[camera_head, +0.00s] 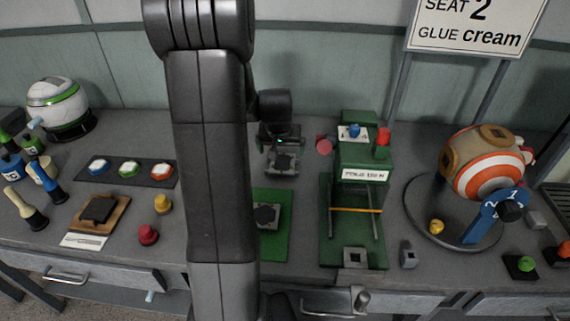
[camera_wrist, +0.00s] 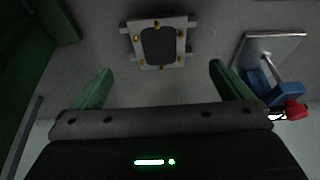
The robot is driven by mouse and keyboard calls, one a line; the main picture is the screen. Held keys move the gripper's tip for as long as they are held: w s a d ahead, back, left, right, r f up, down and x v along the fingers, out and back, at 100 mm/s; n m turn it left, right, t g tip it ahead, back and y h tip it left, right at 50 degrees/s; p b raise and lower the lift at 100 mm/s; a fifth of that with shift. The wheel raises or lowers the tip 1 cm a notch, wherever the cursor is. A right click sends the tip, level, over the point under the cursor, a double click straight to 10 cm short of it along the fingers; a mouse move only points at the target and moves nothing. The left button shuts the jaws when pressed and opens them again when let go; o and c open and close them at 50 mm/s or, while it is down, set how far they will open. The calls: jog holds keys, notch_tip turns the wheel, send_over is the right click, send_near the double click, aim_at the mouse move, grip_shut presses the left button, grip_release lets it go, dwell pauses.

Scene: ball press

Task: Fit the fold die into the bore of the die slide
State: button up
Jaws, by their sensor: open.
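My gripper (camera_head: 280,148) hangs near the back of the bench, left of the green press; its two green-tipped fingers (camera_wrist: 155,85) are apart with nothing between them in the wrist view. A pale frame with a dark centre and yellow bolts (camera_wrist: 158,43) lies beyond the fingertips. A grey block with a square opening (camera_head: 355,257), which looks like the die slide, sits at the front of the press. A smaller grey block (camera_head: 408,255) stands to its right. I cannot tell for sure which part is the fold die.
The green press (camera_head: 361,170) stands centre right, with an orange bar across its open front. A green plate (camera_head: 270,245) carries a dark part, partly hidden by my arm. A striped ball (camera_head: 485,162) rests at the right. Coloured buttons and stamps fill the left side.

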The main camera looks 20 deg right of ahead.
aim_at(283, 163)
jog(key=x, duration=0.3)
jog(key=shift+w+f, duration=0.1)
jog(key=shift+f, duration=0.05)
jog(key=shift+s+p+x, duration=0.2)
jog(key=shift+p+x, duration=0.25)
jog(key=shift+x, duration=2.15)
jog(key=shift+a, duration=0.1)
jog(key=shift+c, duration=0.5)
jog(key=c, duration=1.1)
